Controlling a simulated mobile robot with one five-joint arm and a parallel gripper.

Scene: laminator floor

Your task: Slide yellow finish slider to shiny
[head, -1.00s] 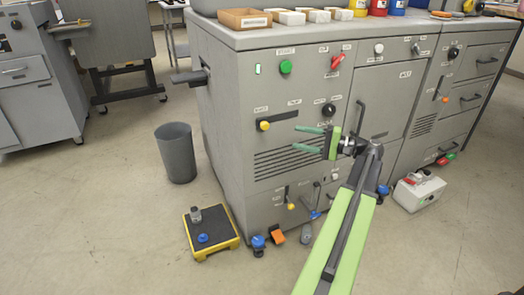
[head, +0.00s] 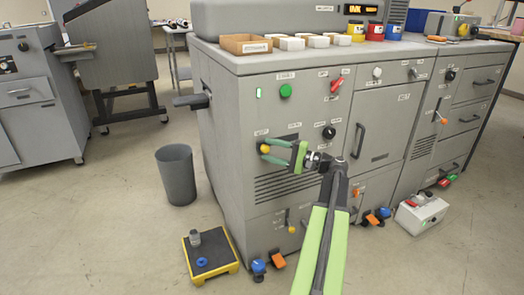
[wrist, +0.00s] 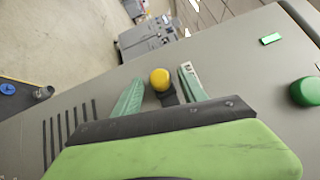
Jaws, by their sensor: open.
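The yellow slider knob (head: 265,149) sits at the left end of its dark slot on the grey machine's front panel. My gripper (head: 263,149) is open, with its green fingertips at the knob, one above and one below it in the head view. In the wrist view the yellow knob (wrist: 160,78) shows between the two open fingers (wrist: 160,85), with a visible gap to each. Part of the slot is hidden behind my gripper. The small labels by the slot are too small to read.
A green button (head: 285,91), a red lever (head: 336,84) and a black knob (head: 329,132) are on the same panel. A second yellow knob (head: 292,229) is lower down. A grey bin (head: 176,174) and a yellow-edged platform (head: 211,256) stand on the floor at left.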

